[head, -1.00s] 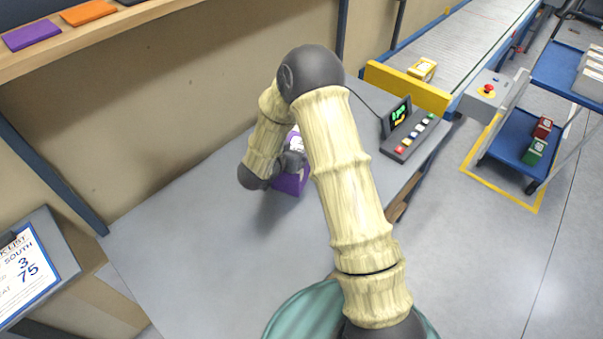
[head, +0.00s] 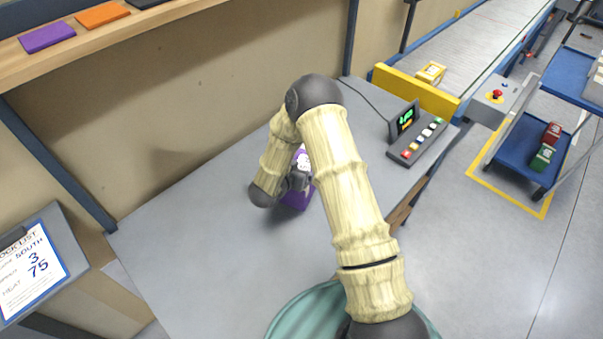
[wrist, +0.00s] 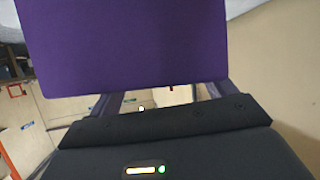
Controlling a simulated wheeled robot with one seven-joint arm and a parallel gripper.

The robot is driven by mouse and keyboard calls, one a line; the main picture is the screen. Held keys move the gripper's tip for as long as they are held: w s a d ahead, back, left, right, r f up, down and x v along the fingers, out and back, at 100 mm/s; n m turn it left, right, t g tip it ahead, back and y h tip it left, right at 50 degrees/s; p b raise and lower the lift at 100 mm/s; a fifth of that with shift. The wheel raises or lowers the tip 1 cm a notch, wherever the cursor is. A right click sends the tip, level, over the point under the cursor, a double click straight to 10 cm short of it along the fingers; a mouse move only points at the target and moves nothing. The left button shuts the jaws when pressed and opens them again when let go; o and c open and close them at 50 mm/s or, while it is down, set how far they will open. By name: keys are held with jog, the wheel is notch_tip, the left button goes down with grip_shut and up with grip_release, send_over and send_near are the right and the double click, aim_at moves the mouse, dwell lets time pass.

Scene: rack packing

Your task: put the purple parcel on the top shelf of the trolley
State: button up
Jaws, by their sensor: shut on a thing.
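The purple parcel (head: 298,197) has a white label on top and is mostly hidden behind my arm in the head view. Its flat purple face (wrist: 125,40) fills the upper part of the wrist view. My gripper (wrist: 165,98) is shut on the parcel, its two fingers reaching to it. In the head view the parcel is over the grey table; I cannot tell whether it touches the top. The trolley (head: 566,75) stands at the right on the floor, with a blue top shelf and a blue lower shelf. Pale packages (head: 596,84) sit on the top shelf, cut off by the frame edge.
A red and a green box (head: 543,157) sit on the trolley's lower shelf. A button panel (head: 415,142) stands on the table's right end, before a yellow barrier (head: 418,90) and a conveyor (head: 480,40). The table's (head: 190,250) left part is clear.

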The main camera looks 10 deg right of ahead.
jog(key=shift+f+p, duration=0.3)
jog(key=shift+f, duration=1.3)
jog(key=o, duration=1.9)
jog(key=shift+d, duration=0.1)
jog(key=shift+o, duration=0.2)
jog(key=shift+s, duration=0.1)
jog(key=b+v, duration=0.3)
jog(key=v, duration=0.9)
